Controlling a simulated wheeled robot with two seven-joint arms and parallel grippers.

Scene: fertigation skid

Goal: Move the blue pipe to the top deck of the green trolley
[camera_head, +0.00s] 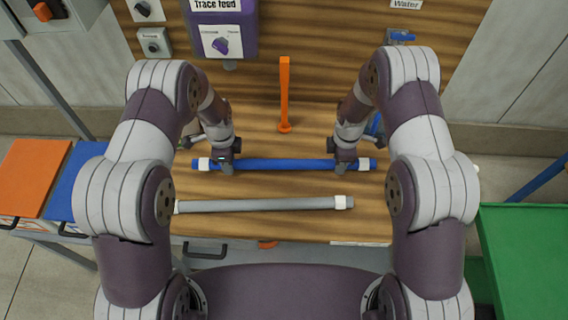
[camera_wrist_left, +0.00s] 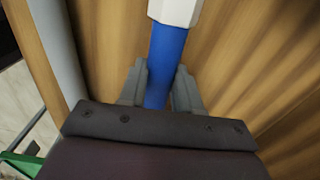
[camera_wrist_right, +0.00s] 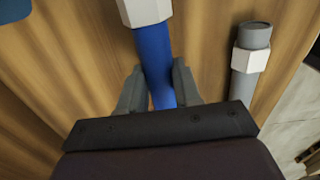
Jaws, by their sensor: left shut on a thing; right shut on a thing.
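The blue pipe (camera_head: 280,165) lies level across the wooden bench, with a white collar near each end. My left gripper (camera_head: 223,162) is shut on it near its left end, and my right gripper (camera_head: 343,162) is shut on it near its right end. In the left wrist view the blue pipe (camera_wrist_left: 168,55) runs between both fingers (camera_wrist_left: 157,92). In the right wrist view the pipe (camera_wrist_right: 154,60) also sits between the fingers (camera_wrist_right: 160,92). I cannot tell whether it touches the bench. The green trolley (camera_head: 528,245) stands at the right edge, partly cut off; its visible top is bare.
A grey pipe (camera_head: 262,205) lies in front of the blue one on the bench (camera_head: 290,185). An orange upright post (camera_head: 285,95) stands behind. A purple Trace feed box (camera_head: 222,35) is on the back panel. Orange (camera_head: 32,175) and blue (camera_head: 68,185) tops are at left.

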